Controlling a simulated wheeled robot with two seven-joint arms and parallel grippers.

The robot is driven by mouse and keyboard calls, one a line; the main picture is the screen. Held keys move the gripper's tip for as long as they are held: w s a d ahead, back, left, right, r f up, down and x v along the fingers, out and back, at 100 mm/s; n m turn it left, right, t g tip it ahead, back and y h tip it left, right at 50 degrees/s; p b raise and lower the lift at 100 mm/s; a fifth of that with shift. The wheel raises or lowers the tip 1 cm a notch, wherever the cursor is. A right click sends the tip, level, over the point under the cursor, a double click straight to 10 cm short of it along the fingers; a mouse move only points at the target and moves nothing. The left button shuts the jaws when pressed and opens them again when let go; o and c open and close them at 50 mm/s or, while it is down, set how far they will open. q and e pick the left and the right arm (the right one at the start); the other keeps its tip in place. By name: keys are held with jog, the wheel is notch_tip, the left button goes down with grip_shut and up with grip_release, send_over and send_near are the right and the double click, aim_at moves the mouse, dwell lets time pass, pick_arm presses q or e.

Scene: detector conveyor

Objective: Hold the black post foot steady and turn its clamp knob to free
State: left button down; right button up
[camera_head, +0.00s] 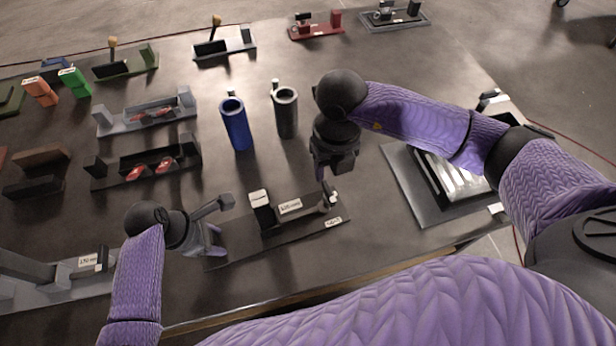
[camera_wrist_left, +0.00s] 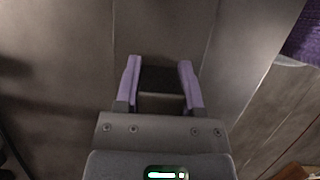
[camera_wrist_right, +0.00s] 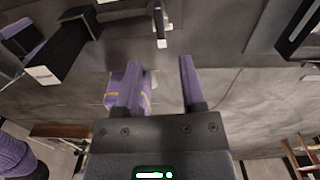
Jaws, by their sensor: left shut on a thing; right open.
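The black post foot (camera_head: 280,238) lies on the dark table near the front edge. It carries an upright block with a white top (camera_head: 259,200), a white label (camera_head: 290,206) and a clamp knob (camera_head: 331,196) at its right end. My left gripper (camera_head: 213,240) is at the foot's left end. In the left wrist view its purple fingers are shut on a dark part of the foot (camera_wrist_left: 160,78). My right gripper (camera_head: 328,172) is open just above the knob, pointing down. In the right wrist view the knob (camera_wrist_right: 161,30) shows beyond the fingertips (camera_wrist_right: 155,62), with nothing between them.
A blue cylinder (camera_head: 236,125) and a dark grey cylinder (camera_head: 286,114) stand behind the foot. A grey tray (camera_head: 405,190) lies to the right, partly behind my right arm. Several holders with parts fill the left and back of the table.

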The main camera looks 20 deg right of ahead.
aim_at(329, 191)
notch_tip(329, 191, down, 8)
jog(key=shift+r, duration=0.1)
jog(key=shift+c, duration=0.2)
grip_shut()
